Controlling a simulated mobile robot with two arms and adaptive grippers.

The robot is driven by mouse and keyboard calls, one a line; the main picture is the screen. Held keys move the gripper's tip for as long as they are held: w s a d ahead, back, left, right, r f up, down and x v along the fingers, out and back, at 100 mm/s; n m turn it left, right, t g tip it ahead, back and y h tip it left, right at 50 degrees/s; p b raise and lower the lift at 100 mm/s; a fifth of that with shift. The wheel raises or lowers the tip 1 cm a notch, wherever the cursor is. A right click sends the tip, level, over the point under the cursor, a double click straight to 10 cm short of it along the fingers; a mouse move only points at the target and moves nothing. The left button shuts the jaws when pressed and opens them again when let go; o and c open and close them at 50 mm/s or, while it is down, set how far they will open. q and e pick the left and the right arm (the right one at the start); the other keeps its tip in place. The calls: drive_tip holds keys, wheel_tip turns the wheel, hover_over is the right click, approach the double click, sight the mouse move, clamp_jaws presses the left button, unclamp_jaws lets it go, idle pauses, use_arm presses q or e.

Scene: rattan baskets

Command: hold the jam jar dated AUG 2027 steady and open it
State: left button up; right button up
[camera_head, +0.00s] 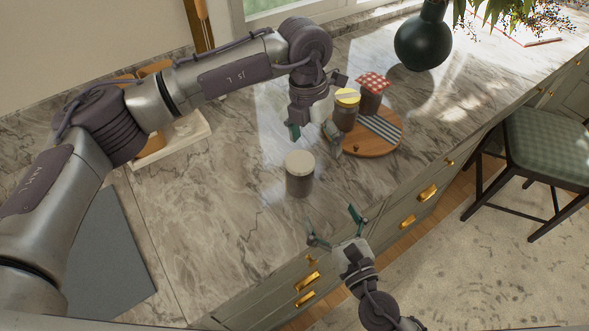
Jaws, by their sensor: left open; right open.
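Three jars stand in the head view. A jar with a pale cream lid (299,174) stands alone on the marble counter. A jar with a yellow lid (345,110) and a jar with a red checked cover (371,94) stand on a round wooden board (391,141). No date can be read on any jar. My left gripper (314,142) is open and points down, just behind the pale-lidded jar and left of the yellow-lidded one. My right gripper (335,228) is open and empty near the counter's front edge, in front and to the right of the pale-lidded jar.
A striped cloth (381,130) lies on the board. A dark green vase (422,40) stands farther back. A white tray (172,145) with wooden items and a grey mat (105,258) lie at left. A green-cushioned chair (545,140) stands right of the counter. The counter left of the pale-lidded jar is clear.

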sight(300, 171)
use_arm(q)
drive_tip(key=a, duration=0.1)
drive_tip(key=w+a+r+y, duration=0.1)
drive_tip(key=a, duration=0.1)
drive_tip(key=shift+w+r+t, duration=0.15)
drive_tip(key=shift+w+t, duration=0.1)
drive_tip(key=shift+t, duration=0.05)
use_arm(e)
drive_tip(key=shift+s+a+f+n+y, duration=0.15)
drive_tip(key=shift+a+n+y, duration=0.15)
drive_tip(key=shift+a+n, duration=0.3)
use_arm(q)
drive_tip(key=shift+r+n+y, duration=0.1)
drive_tip(key=shift+n+y, duration=0.2)
use_arm(e)
drive_tip(key=shift+w, duration=0.2)
use_arm(q)
drive_tip(key=shift+d, duration=0.1)
use_arm(e)
drive_tip(key=x, duration=1.3)
drive_tip(key=shift+f, duration=0.15)
drive_tip(key=shift+c, duration=0.2)
